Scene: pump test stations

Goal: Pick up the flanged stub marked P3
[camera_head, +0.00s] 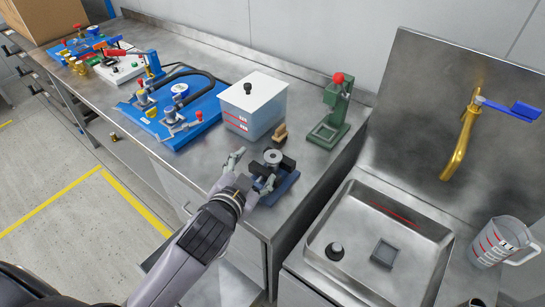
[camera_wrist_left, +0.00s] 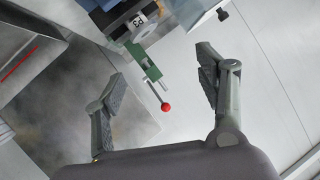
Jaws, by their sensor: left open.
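The grey flanged stub (camera_head: 273,157) sits upright between black jaws of a small fixture on a blue base (camera_head: 282,189), near the counter's front edge. In the left wrist view the stub (camera_wrist_left: 137,22) shows near the top, its label reading P3, with black fixture parts beside it. My left gripper (camera_head: 251,169) is open and empty, at the near-left side of the stub, its fingers spread. In the left wrist view the gripper (camera_wrist_left: 160,70) has nothing between its fingers, and the stub lies beyond the fingertips. My right gripper is not in view.
A green press with a red knob (camera_head: 338,78) stands behind the fixture. A clear tank with a white lid (camera_head: 255,91) and a small wooden block (camera_head: 279,132) are close by. A blue pump station (camera_head: 170,130) is further left. A sink (camera_head: 405,222) lies right.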

